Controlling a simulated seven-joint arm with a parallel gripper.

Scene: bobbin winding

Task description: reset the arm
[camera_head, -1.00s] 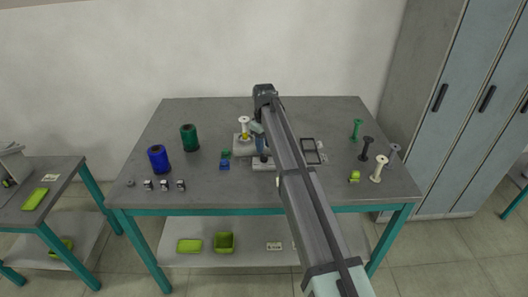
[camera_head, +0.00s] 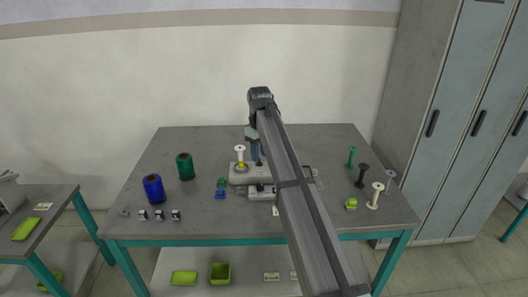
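My arm reaches from the bottom right up over the work table (camera_head: 225,218), with its wrist raised above the middle of the table. My gripper (camera_head: 256,160) hangs below the wrist beside a grey winding device (camera_head: 238,176). Its fingers are mostly hidden by the arm and too small to tell apart. A white bobbin (camera_head: 240,151) stands upright on the device, with something yellow at its base. I cannot tell whether the gripper touches anything.
Green (camera_head: 185,166) and blue (camera_head: 153,188) thread spools stand at the left. Green (camera_head: 351,157), black (camera_head: 361,175), cream (camera_head: 375,195) and grey (camera_head: 389,180) bobbins stand at the right, near a lime block (camera_head: 351,203). Small clamps line the front left.

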